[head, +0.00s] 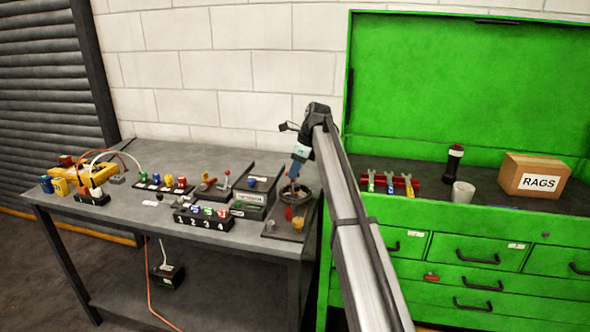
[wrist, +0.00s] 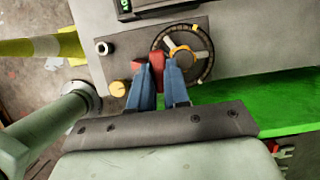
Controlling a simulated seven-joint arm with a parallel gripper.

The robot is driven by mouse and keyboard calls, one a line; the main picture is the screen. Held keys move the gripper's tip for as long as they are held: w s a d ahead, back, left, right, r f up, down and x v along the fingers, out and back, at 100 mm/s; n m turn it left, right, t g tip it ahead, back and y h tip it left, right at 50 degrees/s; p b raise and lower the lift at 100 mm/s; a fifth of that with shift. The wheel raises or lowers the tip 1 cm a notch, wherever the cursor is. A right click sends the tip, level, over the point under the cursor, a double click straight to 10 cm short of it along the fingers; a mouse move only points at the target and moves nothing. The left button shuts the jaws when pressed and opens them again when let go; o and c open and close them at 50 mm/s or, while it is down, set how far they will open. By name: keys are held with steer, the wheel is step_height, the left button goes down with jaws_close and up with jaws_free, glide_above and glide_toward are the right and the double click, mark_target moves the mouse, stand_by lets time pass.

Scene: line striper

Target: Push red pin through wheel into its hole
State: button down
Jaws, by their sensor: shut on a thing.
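The red pin (wrist: 157,62) shows between my gripper's fingertips (wrist: 158,74) in the wrist view. My gripper is shut on it, and the fingers hide part of it. The dark round wheel (wrist: 205,63) with an orange hub lies just beyond and to the right of the fingertips. In the head view, my gripper (head: 294,176) points down over the wheel (head: 307,192) at the right end of the grey table. The hole is not clearly visible, and I cannot tell whether the pin is in it.
A yellow knob (wrist: 117,88) and a pale ring (wrist: 102,47) are on the wheel's plate, left of the fingers. A numbered block (head: 203,220) and other small fixtures fill the table to the left. The green cabinet (head: 450,85) stands close on the right.

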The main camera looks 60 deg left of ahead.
steer(key=shift+f, duration=1.2)
stand_by(0.6)
steer(key=c, duration=0.7)
jaws_free()
steer(key=shift+r, duration=0.15)
steer(key=v, duration=0.6)
steer(key=shift+r, duration=0.35)
steer(key=shift+w+d, duration=0.15)
stand_by(0.8)
